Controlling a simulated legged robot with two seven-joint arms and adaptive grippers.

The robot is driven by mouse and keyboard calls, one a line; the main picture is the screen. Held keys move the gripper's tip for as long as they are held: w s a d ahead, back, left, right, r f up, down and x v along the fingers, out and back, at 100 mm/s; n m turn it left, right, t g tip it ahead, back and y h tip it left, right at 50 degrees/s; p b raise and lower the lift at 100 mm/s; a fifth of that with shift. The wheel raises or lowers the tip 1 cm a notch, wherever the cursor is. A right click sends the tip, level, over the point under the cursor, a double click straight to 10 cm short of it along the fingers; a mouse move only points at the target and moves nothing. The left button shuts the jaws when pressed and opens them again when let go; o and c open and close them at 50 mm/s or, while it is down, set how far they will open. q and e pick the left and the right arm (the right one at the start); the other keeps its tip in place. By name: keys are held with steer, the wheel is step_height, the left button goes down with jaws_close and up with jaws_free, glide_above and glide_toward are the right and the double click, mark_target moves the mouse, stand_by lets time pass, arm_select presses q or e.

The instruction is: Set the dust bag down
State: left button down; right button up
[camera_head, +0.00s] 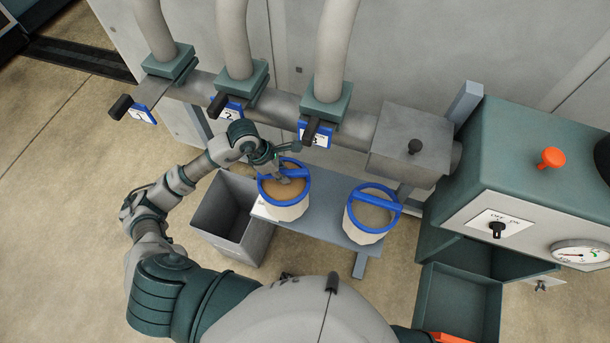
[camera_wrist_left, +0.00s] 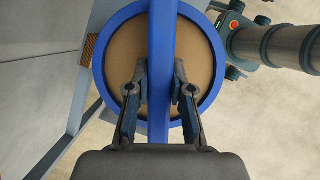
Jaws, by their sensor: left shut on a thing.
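A dust bag (camera_head: 284,208) with a white body, a blue rim and brown dust inside is at the left end of a grey bench (camera_head: 331,215). My left gripper (camera_head: 288,178) is shut on the blue bar across its top. In the left wrist view, the two fingers (camera_wrist_left: 158,88) close on either side of the blue bar (camera_wrist_left: 160,40), with brown dust (camera_wrist_left: 200,65) on both sides. The bag looks upright. I cannot tell whether its base touches the bench. My right gripper is not in view.
A second blue-rimmed bag (camera_head: 366,221) stands on the bench's right end. An open grey bin (camera_head: 233,217) is left of the bench. Pipes with numbered slide gates (camera_head: 228,107) run behind. A green machine (camera_head: 530,180) with an open drawer is at the right.

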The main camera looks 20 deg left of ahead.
mark_target(306, 180)
arm_select(q)
steer(key=d, duration=0.1)
steer(key=w+d, duration=0.1)
steer(key=d, duration=0.1)
steer(key=w+d+p, duration=0.1)
steer(key=d, duration=0.1)
steer(key=shift+d+r, duration=0.25)
steer(key=shift+w+d+f, duration=0.1)
steer(key=shift+d, duration=0.4)
steer(key=shift+a+f+p, duration=0.15)
steer(key=shift+f+p, duration=0.1)
steer(key=shift+f, duration=0.65)
steer(key=shift+a+f+p, duration=0.1)
steer(key=shift+f+p, duration=0.15)
steer(key=shift+f, duration=0.65)
steer(key=c, duration=1)
jaws_free()
steer(key=shift+d+f, duration=0.1)
steer(key=shift+c, duration=0.2)
steer(key=shift+d, duration=0.1)
